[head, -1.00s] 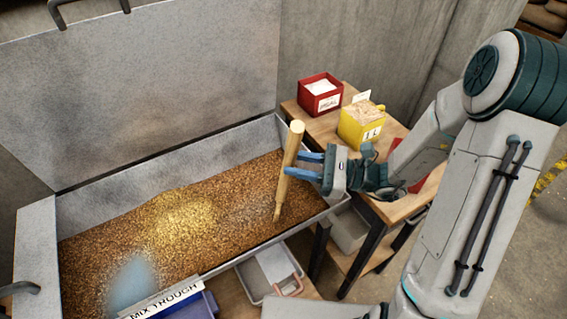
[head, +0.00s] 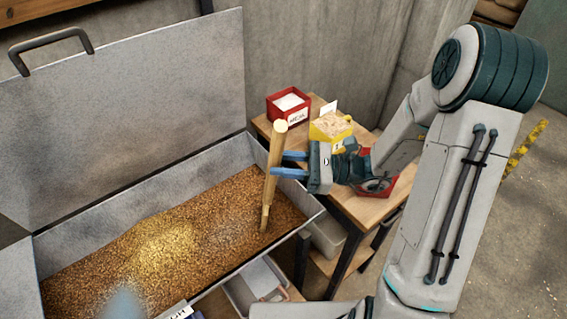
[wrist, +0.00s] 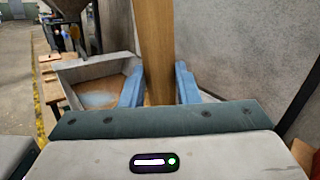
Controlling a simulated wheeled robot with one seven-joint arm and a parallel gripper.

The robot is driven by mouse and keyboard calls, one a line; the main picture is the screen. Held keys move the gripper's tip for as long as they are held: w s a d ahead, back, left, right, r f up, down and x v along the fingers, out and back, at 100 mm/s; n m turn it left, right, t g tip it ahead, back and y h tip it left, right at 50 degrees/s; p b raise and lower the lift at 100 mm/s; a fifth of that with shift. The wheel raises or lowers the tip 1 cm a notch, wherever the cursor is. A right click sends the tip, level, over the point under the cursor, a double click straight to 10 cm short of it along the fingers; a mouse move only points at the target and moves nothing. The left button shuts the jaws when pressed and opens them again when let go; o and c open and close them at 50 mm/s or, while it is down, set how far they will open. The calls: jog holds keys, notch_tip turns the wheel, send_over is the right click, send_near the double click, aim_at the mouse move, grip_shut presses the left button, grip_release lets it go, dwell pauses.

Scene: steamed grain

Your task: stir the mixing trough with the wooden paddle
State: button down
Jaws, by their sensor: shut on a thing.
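The metal mixing trough (head: 85,213) stands open with its lid raised behind it. It holds brown grain with a yellowish patch and a greyish patch in the middle and a pale blue patch near the front left. My gripper (head: 274,165) is shut on the wooden paddle (head: 274,150), its blue fingers around the shaft. The paddle stands nearly upright near the trough's right end, its lower end at the grain; whether the tip is buried is hard to tell. In the wrist view the shaft (wrist: 156,50) rises between the two fingers.
A wooden side table (head: 372,208) right of the trough carries a red box of white stuff (head: 288,108) and a yellow box of pale flakes (head: 330,126). A grey bin (head: 255,285) sits below the trough's front edge. A concrete wall rises behind.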

aim_at(280, 140)
jog(key=r+p, duration=0.4)
jog(key=r, duration=0.1)
jog(key=r+p, duration=0.1)
jog(key=r, duration=0.1)
jog(key=shift+s+a+r+p, duration=0.25)
jog(key=shift+a+r+p, duration=0.1)
jog(key=shift+a+p, duration=0.05)
jog(key=r, duration=0.6)
jog(key=s+a+r, duration=0.1)
jog(key=r, duration=0.2)
jog(key=shift+r, duration=0.35)
